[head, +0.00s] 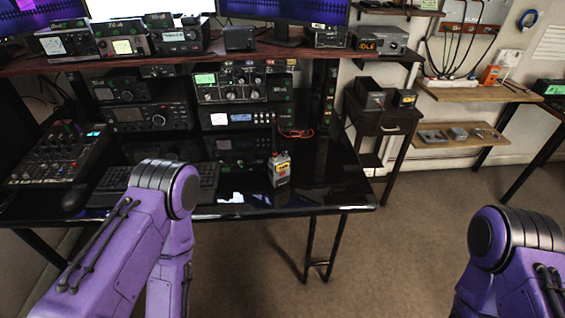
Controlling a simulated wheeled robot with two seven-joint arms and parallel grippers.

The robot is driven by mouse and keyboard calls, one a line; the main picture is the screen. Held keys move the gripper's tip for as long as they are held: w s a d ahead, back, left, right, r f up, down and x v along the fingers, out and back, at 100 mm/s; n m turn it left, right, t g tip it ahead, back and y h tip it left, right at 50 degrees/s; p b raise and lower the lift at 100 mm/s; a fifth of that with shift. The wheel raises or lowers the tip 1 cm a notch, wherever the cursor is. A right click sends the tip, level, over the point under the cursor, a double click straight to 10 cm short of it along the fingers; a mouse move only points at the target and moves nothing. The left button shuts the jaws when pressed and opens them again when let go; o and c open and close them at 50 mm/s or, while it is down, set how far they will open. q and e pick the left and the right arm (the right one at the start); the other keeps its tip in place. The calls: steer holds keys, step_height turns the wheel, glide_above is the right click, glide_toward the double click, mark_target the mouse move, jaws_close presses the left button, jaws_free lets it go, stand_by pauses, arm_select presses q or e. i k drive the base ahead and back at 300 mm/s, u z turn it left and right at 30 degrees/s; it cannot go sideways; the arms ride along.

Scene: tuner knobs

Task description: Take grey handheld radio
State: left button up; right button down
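A small grey handheld radio (279,170) stands upright on the glossy black desk (325,187), near its front edge and right of the keyboard. It has a yellowish label on its front. My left arm reaches in at the lower left, its purple elbow in front of the desk edge and left of the radio. My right arm shows only at the lower right corner, over the floor. Neither gripper is in the picture, and nothing is seen touching the radio.
A black keyboard (208,180) lies left of the radio, partly behind my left arm. A mixer (55,155) sits at the far left. Stacked radio units (238,118) stand behind under a shelf (270,54). The desk right of the radio is clear. A dark side table (385,125) stands further right.

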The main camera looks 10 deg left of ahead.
mark_target(279, 165)
steer(key=z, duration=0.2)
steer(key=k, duration=0.35)
steer(key=u, duration=0.85)
steer(key=i, duration=1.15)
steer(key=z, duration=0.6)
